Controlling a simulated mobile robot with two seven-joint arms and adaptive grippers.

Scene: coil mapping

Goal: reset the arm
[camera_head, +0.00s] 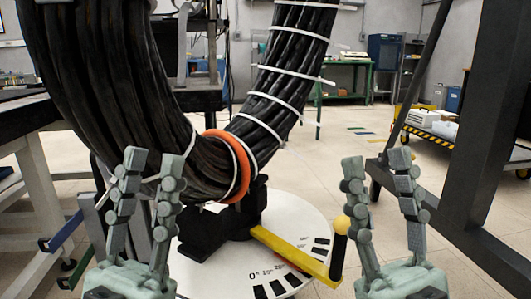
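My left gripper (145,205) is at the lower left in the head view, its two fingers apart and pointing up, with nothing visible between the tips. My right gripper (378,205) is at the lower right, also open and empty. Between them is a white round dial (300,222) with black marks and a "0°" label. A yellow arm (292,255) lies across the dial and ends near a black upright handle (338,255) with a yellow ball on top (341,224). The handle stands just left of my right gripper. A black base block (215,228) sits on the dial.
A thick black cable bundle (110,80) with white ties loops down above the dial, with an orange ring (240,165) around its bottom. A dark slanted post (480,130) stands at the right. A yellow-edged cart (430,128) and a green table (345,90) are farther back.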

